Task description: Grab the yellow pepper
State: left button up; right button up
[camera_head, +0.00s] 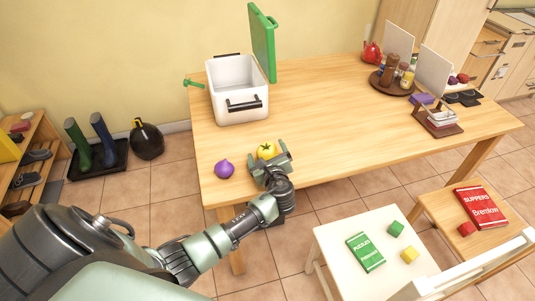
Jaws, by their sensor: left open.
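The yellow pepper (266,150) sits on the wooden table near its front left part, with a dark green top. My left gripper (271,160) is open right at the pepper, on its near side, and hides its lower part. I cannot tell whether the fingers touch it. A purple round vegetable (224,169) lies on the table just left of the gripper. My right gripper is not in view.
A white cooler box (238,90) with its green lid (262,42) raised stands behind the pepper. A round tray of bottles (393,82) and a napkin holder (437,121) are at the right. A white chair (375,243) holds a green book and blocks. The table's middle is clear.

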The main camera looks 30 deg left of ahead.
pick_arm(q)
jog(key=c, duration=1.6)
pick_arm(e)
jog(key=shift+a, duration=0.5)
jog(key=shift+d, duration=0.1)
